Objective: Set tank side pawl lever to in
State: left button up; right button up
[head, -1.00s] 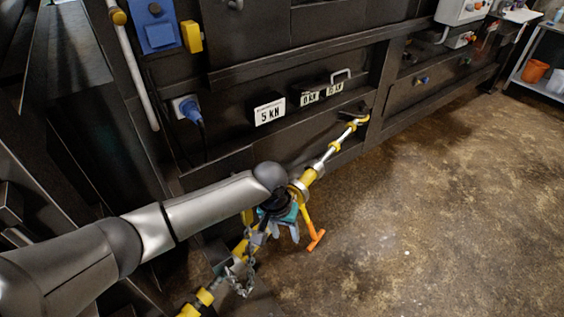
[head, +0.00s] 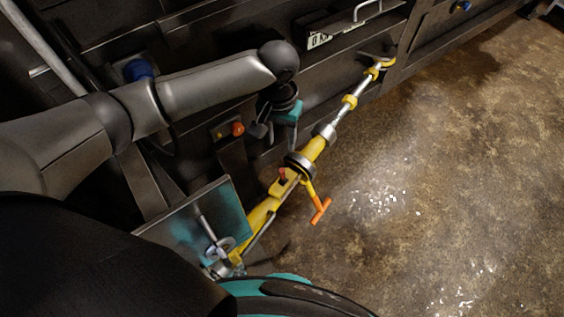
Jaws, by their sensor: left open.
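A yellow and silver turnbuckle-like bar (head: 314,147) runs diagonally from lower left to an upper right anchor. It has a dark ratchet collar and an orange T-shaped handle (head: 320,211) hanging to its right. A small red-tipped lever (head: 282,175) stands on its yellow body, just below the collar; it may be the pawl lever, but I cannot tell which end is the tank side or its setting. My left gripper (head: 274,130) is open and empty, up and left of the collar, apart from the red-tipped lever. My right gripper is not in view.
A dark steel wall with ledges runs along the bar. An orange-red knob (head: 237,128) and a blue plug (head: 138,70) are left of my gripper. A tilted plate (head: 185,225) is at lower left. The brown floor (head: 450,180) on the right is clear.

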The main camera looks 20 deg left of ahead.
aim_at(282, 169)
pick_arm(q)
jog(key=f+b, duration=0.5)
jog(key=f, duration=1)
jog(key=shift+d+f, duration=0.1)
jog(key=shift+d, duration=0.1)
grip_shut()
dwell(0.8)
